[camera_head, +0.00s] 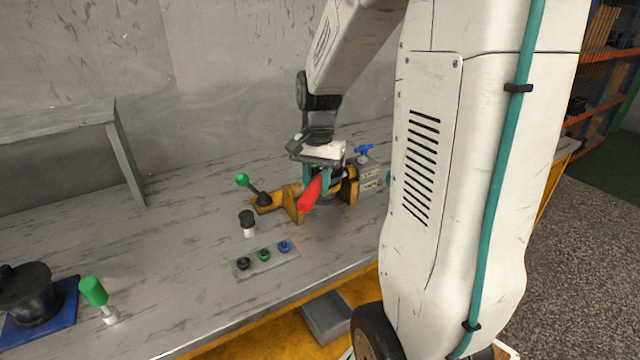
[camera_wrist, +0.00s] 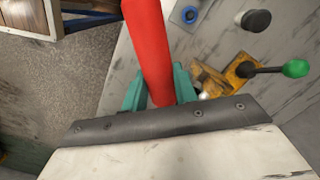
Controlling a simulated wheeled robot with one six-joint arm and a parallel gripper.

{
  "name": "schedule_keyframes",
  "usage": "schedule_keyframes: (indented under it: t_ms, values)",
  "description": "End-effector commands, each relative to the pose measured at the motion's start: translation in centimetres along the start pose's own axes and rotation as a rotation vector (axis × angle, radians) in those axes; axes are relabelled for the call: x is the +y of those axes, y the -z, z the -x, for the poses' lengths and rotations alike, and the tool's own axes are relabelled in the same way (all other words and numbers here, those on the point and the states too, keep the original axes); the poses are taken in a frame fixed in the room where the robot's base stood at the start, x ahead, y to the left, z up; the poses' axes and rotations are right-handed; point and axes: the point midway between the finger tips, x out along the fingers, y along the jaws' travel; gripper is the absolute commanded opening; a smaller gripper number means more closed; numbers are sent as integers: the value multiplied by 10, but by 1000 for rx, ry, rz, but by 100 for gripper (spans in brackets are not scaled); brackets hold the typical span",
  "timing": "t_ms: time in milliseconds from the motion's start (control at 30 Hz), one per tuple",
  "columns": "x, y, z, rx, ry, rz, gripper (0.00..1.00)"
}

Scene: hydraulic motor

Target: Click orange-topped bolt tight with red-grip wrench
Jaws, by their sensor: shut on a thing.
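My gripper (camera_head: 317,178) is above the workbench, at the yellow clamp fixture. It is shut on the red-grip wrench (camera_head: 311,194); the red handle slants down and to the left. In the wrist view, the red grip (camera_wrist: 148,40) stands between the teal fingers of my gripper (camera_wrist: 160,90). The wrench's head is hidden. I cannot make out an orange-topped bolt in either view; the gripper covers the middle of the fixture.
The yellow clamp (camera_head: 291,203) has a green-knobbed lever (camera_head: 243,181). A grey block with a blue handle (camera_head: 364,150) stands behind it. A black-capped piece (camera_head: 247,222) and a button plate (camera_head: 265,262) are in front.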

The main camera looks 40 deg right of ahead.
Motion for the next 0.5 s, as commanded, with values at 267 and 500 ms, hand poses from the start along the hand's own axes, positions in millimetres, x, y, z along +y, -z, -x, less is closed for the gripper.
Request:
schedule_keyframes:
  t_ms: [267,500]
  values:
    - [-10,3,0,9,8,-48,0]
    - [-12,2,0,8,9,-61,0]
